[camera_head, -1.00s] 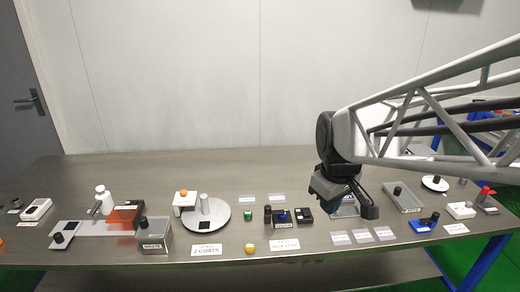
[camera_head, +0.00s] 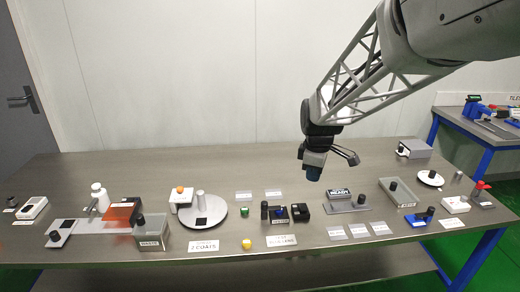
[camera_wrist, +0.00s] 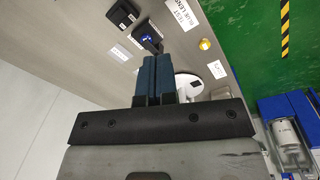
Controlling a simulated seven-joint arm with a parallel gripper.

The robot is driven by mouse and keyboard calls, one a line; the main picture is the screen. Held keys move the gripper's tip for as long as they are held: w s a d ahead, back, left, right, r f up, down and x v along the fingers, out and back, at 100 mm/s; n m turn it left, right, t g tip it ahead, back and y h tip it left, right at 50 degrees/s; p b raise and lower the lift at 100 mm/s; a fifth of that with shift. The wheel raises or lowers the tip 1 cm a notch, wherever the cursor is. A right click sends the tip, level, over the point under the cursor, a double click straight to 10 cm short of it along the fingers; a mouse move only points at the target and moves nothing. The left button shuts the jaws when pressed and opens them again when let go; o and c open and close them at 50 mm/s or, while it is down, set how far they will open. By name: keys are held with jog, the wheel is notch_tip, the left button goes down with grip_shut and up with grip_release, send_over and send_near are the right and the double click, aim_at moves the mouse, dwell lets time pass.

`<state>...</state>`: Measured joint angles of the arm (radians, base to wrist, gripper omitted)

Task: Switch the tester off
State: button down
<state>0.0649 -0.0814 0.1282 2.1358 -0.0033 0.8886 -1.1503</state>
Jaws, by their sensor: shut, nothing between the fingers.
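A small dark device with a blue button (camera_head: 279,214) stands at the table's middle front, with a small label on its front too small to read surely; I take it for the tester. A black block (camera_head: 300,212) stands close on its right and a dark cylinder (camera_head: 264,210) on its left. In the wrist view the blue part (camera_wrist: 149,43) shows near the black block (camera_wrist: 122,14). My gripper (camera_head: 313,174) is shut and empty, high above the table, behind and right of the device. Its blue-grey fingers (camera_wrist: 153,82) point down together. Whether the device is on cannot be told.
A card (camera_head: 281,241) and a yellow dome (camera_head: 246,244) lie in front. A sign reading READY (camera_head: 339,193) stands on a grey plate at right. A round turntable (camera_head: 212,220) is at left. Bare table lies behind the row.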

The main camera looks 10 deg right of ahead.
aim_at(304, 209)
jog(key=w+d+f+n, duration=0.2)
jog(key=w+f+n, duration=0.3)
jog(key=w+f, duration=0.3)
jog(key=w, duration=0.4)
jog(key=shift+d+n+g, duration=0.25)
jog(key=shift+n+g, duration=0.05)
jog(key=shift+g, duration=0.1)
jog(key=shift+f, duration=0.2)
notch_tip(304, 209, down, 14)
jog(key=shift+r, duration=0.1)
dwell(0.4)
